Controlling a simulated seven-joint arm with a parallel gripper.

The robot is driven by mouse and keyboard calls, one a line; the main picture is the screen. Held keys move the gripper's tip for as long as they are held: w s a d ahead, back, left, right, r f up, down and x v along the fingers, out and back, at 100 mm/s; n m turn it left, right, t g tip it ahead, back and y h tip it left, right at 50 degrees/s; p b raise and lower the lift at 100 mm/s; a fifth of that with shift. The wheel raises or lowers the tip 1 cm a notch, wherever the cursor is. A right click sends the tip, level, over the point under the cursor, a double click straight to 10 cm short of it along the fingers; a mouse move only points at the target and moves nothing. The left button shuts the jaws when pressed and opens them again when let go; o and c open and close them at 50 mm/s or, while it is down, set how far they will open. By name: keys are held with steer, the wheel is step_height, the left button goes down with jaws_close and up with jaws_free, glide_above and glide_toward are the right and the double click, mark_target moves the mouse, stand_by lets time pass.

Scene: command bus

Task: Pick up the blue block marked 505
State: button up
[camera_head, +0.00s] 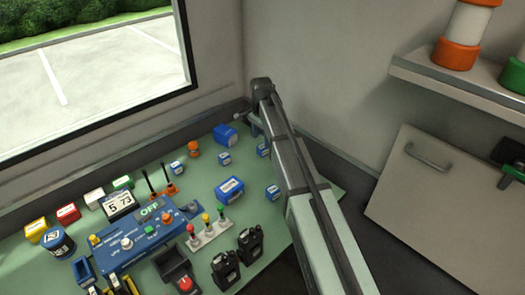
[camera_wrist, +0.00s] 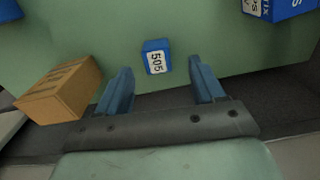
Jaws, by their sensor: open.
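In the wrist view the blue block marked 505 (camera_wrist: 156,58) sits on the green table, its white label facing up toward the camera. My gripper (camera_wrist: 160,78) is open and empty. Its two blue-grey fingers are spread wide, with the block centred between and just beyond their tips, apart from both. In the head view my arm reaches over the right side of the table, and its fingers are not clearly visible. Several small blue blocks, such as one block (camera_head: 224,158) and another (camera_head: 272,192), lie there; I cannot read which is 505.
In the wrist view a brown box (camera_wrist: 62,90) lies left of the fingers, and a larger blue box (camera_wrist: 278,8) is at top right. A blue control panel (camera_head: 140,237) and radios (camera_head: 250,243) crowd the table's front left in the head view.

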mark_target(263, 150)
steer(key=shift+s+d+f, duration=0.1)
steer(key=shift+f, duration=1.15)
steer(key=shift+d+f, duration=0.1)
steer(key=shift+f, duration=1.15)
steer(key=c, duration=1.1)
steer(key=shift+o, duration=0.2)
steer(key=shift+r, duration=0.1)
